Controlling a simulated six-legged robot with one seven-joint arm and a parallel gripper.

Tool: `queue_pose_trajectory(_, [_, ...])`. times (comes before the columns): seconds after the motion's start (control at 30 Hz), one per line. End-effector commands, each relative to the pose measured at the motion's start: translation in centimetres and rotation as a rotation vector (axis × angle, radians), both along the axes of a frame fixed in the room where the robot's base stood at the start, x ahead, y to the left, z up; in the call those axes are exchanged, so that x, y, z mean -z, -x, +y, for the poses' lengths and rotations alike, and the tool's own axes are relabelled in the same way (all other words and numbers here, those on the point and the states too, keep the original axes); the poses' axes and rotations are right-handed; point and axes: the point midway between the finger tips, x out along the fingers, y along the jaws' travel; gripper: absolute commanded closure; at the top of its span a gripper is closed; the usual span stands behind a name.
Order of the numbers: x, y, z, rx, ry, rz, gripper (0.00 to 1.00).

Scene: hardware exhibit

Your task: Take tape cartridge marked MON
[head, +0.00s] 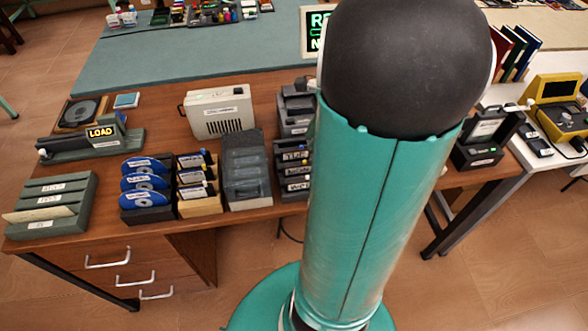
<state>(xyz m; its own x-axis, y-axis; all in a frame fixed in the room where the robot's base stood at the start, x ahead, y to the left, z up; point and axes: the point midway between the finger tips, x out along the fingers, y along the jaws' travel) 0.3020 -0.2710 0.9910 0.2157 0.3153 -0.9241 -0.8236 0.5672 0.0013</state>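A dark rack of stacked tape cartridges with white labels (292,186) stands on the wooden desk, just left of my arm. The upper label seems to read TUE (293,156); the lower labels are too small to read surely. I cannot make out a label reading MON. My arm covers the right side of this rack and may hide more. My gripper is not in view; only a teal arm link and a black rounded joint of mine show.
On the desk (240,86) stand blue discs in a rack (145,184), a card rack (198,182), a grey translucent box (246,168), a cream device (218,110), a lit LOAD unit (101,133) and a green file rack (50,204). A yellow case (556,88) is at right.

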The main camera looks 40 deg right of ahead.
Motion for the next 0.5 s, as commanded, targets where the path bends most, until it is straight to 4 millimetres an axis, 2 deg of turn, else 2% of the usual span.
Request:
queue_pose_trajectory(0.03, [1.0, -0.1, 0.3, 0.001, -0.004, 0.003, 0.75])
queue_pose_trajectory(0.2, [3.7, -0.8, 1.2, 0.002, -0.003, 0.002, 0.75])
queue_pose_trajectory(0.5, [6.3, -1.6, 2.2, -0.002, -0.004, 0.002, 0.75])
